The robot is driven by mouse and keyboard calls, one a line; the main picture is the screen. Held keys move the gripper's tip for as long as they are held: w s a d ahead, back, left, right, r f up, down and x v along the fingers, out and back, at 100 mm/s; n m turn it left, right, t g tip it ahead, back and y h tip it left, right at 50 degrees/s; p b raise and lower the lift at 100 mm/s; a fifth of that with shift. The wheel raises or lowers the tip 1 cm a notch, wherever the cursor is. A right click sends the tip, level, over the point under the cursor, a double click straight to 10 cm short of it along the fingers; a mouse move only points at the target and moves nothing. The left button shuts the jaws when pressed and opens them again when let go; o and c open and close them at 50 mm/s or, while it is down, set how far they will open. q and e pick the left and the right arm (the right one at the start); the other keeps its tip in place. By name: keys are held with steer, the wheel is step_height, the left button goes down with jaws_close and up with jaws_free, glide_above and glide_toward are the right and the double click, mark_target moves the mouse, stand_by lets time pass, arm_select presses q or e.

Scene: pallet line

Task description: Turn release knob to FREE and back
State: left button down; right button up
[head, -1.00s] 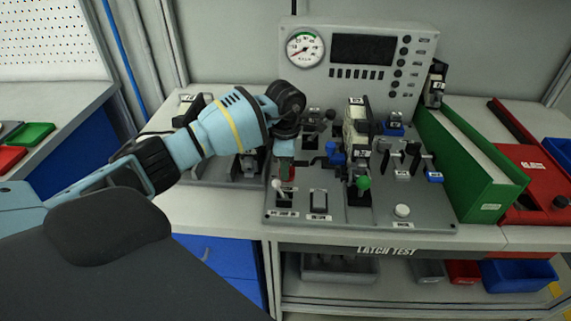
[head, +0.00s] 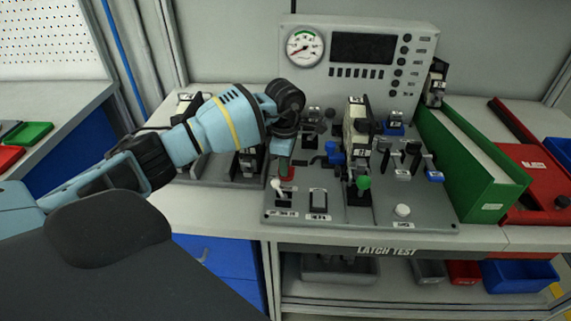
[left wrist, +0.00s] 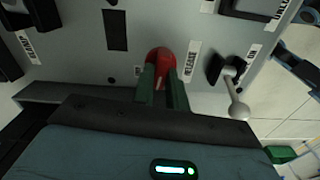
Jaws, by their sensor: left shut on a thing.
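The red release knob (head: 287,174) sits at the left front part of the grey test panel (head: 345,212). My left gripper (head: 285,162) reaches down over it from above and hides most of it. In the left wrist view the red knob (left wrist: 165,57) is between the two green fingers of my left gripper (left wrist: 163,75), which is shut on it. A label stands beside the knob, partly readable as "RELEASE". I cannot read the knob's angle or a FREE mark. My right gripper is not in view.
A white-tipped lever (head: 276,184) stands just in front of the knob; it also shows in the left wrist view (left wrist: 238,108). A gauge (head: 304,47) stands behind.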

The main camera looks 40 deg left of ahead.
arm_select(q)
steer(key=shift+f+m, duration=0.1)
steer(key=shift+m, duration=0.8)
steer(key=m+b, duration=0.1)
steer(key=m, duration=0.1)
steer(key=shift+w+m, duration=0.1)
steer(key=shift+m, duration=0.2)
steer(key=m+b, duration=0.1)
steer(key=m, duration=0.2)
steer(key=shift+w+m+b, duration=0.1)
steer(key=shift+m+b, duration=0.3)
steer(key=shift+m, duration=1)
steer(key=c, duration=1.4)
jaws_free()
steer(key=shift+r, duration=0.2)
